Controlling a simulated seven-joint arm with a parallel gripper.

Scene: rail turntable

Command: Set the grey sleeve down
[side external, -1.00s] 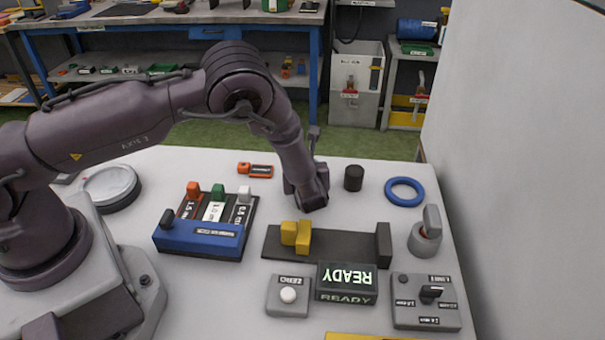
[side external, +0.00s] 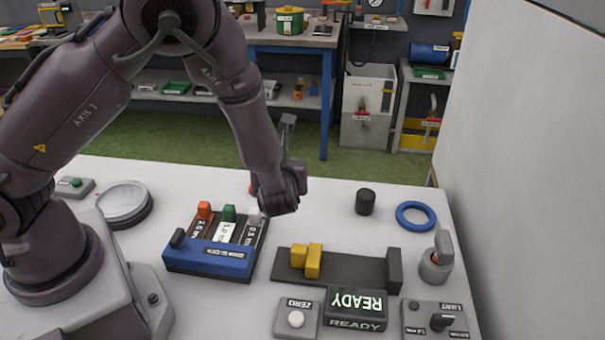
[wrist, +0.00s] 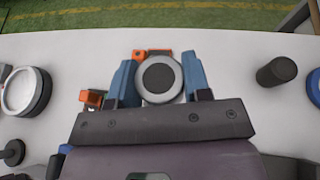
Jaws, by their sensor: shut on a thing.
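My gripper (side external: 277,207) hangs above the table, right of the blue gauge rack. In the wrist view its blue fingers (wrist: 158,84) are shut on a round grey sleeve (wrist: 142,82), seen end-on with a pale rim and a dark centre. The sleeve cannot be made out in the side view, where the gripper's dark body shows. Whether there is a gap under the sleeve cannot be told.
The blue rack (side external: 207,257) with orange, green and white handles stands close left. A dark rail (side external: 350,268) with yellow blocks lies in front. A black cylinder (side external: 365,202) and blue ring (side external: 416,216) stand right. An orange piece (wrist: 158,54) lies behind the sleeve. White table between is bare.

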